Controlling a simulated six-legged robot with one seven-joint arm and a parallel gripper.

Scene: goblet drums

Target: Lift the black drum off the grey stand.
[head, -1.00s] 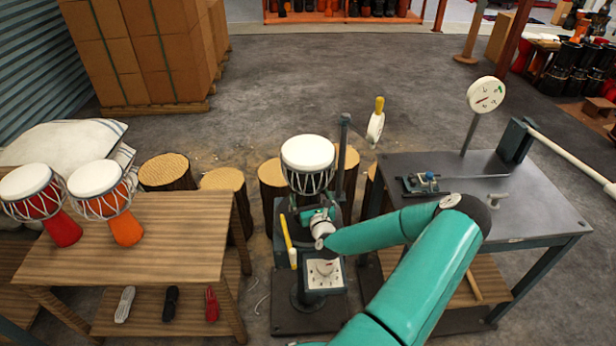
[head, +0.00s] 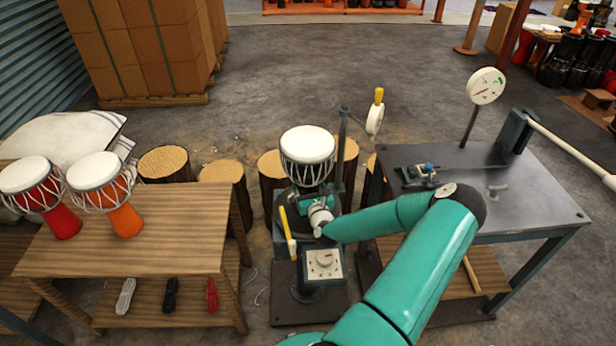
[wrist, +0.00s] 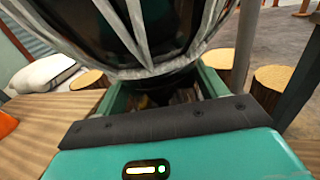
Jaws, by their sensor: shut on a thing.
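The black drum (head: 308,170) has a white head and white cords and is upright on the grey stand (head: 298,222) in the middle of the head view. My gripper (head: 314,205) is at the drum's narrow lower part, just below the bowl, and is shut on it. In the wrist view the glossy black bowl with pale cords (wrist: 130,35) fills the top, above my gripper (wrist: 165,98). The drum's foot is hidden behind my gripper, so I cannot tell whether it touches the stand.
A yellow-handled lever (head: 287,225) and a dial box (head: 323,265) stand close in front. A wooden table (head: 170,215) with two drums is left, a metal workbench (head: 525,205) right. Log stools are behind.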

